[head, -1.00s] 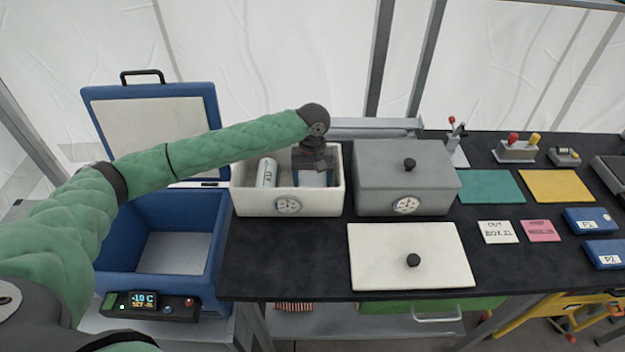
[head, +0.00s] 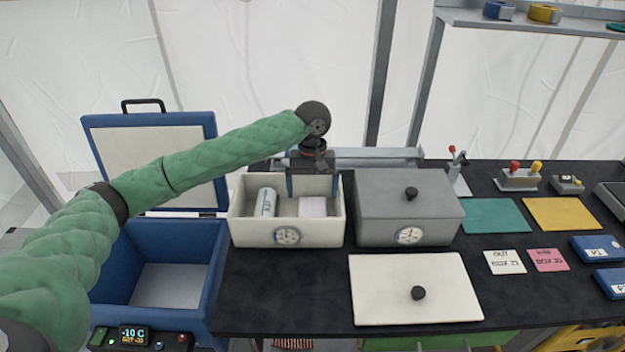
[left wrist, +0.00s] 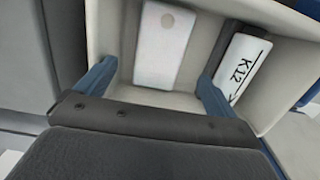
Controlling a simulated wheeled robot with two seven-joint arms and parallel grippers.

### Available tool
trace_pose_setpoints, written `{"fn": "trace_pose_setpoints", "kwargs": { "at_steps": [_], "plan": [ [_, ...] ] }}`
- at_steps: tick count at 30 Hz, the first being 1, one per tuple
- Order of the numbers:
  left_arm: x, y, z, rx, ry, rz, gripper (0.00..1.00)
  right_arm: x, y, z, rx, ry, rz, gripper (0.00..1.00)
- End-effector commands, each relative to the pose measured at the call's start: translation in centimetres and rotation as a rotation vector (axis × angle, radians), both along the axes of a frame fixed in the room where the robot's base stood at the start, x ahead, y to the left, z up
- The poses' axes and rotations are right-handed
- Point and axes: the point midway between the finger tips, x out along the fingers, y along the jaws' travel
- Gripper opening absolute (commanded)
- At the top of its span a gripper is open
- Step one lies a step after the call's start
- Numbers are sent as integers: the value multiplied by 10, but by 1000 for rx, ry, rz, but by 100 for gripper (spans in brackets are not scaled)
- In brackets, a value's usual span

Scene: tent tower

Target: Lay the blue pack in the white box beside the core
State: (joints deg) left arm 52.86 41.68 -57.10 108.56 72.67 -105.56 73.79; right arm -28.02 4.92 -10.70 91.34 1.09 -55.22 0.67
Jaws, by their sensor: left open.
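The open white box (head: 239,232) stands on the dark bench. The core, a white cylinder (head: 266,203), lies in its left part; its "K12" label shows in the left wrist view (left wrist: 240,67). A pale flat pack (head: 312,207) lies in the right part, beside the core and apart from it. It looks whitish rather than blue, with a round spot in the left wrist view (left wrist: 163,46). My left gripper (head: 313,197) is open and empty above this pack, its blue fingers to either side. My right gripper is not in view.
A lidded grey box (head: 385,222) stands close on the right. A white lid (head: 385,295) lies in front. An open blue cooler (head: 220,270) is at the left. Blue packs (head: 597,248) labelled in white lie far right. Teal (head: 495,215) and yellow (head: 560,213) mats are bare.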

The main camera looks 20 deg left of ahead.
Motion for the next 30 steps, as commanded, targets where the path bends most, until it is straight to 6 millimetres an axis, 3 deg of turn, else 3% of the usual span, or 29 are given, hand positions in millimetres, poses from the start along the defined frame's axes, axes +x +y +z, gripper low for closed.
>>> {"fn": "trace_pose_setpoints", "kwargs": {
  "at_steps": [6, 12, 26, 30],
  "plan": [
    [4, 0, 31, -1, 0, -1, 94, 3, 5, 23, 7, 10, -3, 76],
    [5, 1, 43, 0, 1, -1, 94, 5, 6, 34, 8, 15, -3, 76],
    [5, 1, 45, 0, 1, 0, 94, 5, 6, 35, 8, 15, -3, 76],
    [5, 1, 52, 0, 1, 0, 94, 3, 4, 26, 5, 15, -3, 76]
  ]
}}
